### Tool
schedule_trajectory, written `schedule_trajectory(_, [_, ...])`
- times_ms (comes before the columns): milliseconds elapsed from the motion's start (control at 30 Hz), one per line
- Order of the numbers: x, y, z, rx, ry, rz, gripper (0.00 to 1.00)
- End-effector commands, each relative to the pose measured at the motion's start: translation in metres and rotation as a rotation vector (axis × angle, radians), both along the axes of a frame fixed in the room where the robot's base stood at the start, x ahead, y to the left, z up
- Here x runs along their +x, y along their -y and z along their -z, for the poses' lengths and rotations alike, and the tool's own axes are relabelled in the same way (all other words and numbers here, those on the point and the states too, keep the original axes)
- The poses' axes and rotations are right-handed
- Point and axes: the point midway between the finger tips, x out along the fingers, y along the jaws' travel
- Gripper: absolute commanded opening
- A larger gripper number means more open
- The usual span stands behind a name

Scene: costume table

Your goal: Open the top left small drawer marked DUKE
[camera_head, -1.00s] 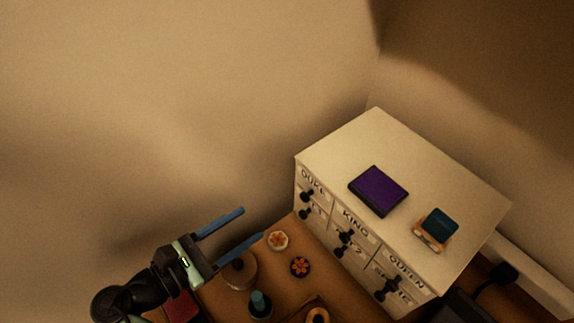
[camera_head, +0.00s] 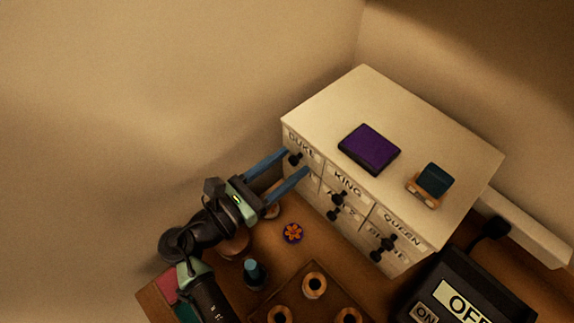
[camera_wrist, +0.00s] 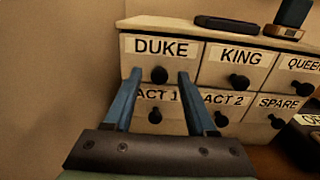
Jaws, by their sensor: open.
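The white drawer cabinet (camera_head: 440,222) stands against the wall, with several small labelled drawers. The DUKE drawer (camera_wrist: 185,62) is at the top left of its front and looks shut. Its dark round knob (camera_wrist: 158,75) shows between my fingertips in the wrist view; in the head view the knob (camera_head: 295,159) is just past the finger ends. My gripper (camera_head: 297,162) is open, its two blue fingers pointing at the DUKE drawer front. It also shows in the wrist view (camera_wrist: 160,74), one finger on each side of the knob. Whether the fingers touch the drawer front I cannot tell.
The KING drawer (camera_wrist: 240,55) is to the right and the ACT 1 drawer (camera_wrist: 157,97) is below, both with knobs. A purple box (camera_head: 369,149) and a small teal-topped item (camera_head: 434,180) lie on the cabinet top. A flower disc (camera_head: 292,233) lies on the table.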

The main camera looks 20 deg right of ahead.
Motion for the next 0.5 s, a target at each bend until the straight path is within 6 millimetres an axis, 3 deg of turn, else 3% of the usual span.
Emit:
schedule_trajectory(333, [0.0017,0.0038,-0.0006,0.000,0.001,-0.001,0.57])
schedule_trajectory(500, [0.0017,0.0038,-0.0005,0.000,0.001,-0.001,0.26])
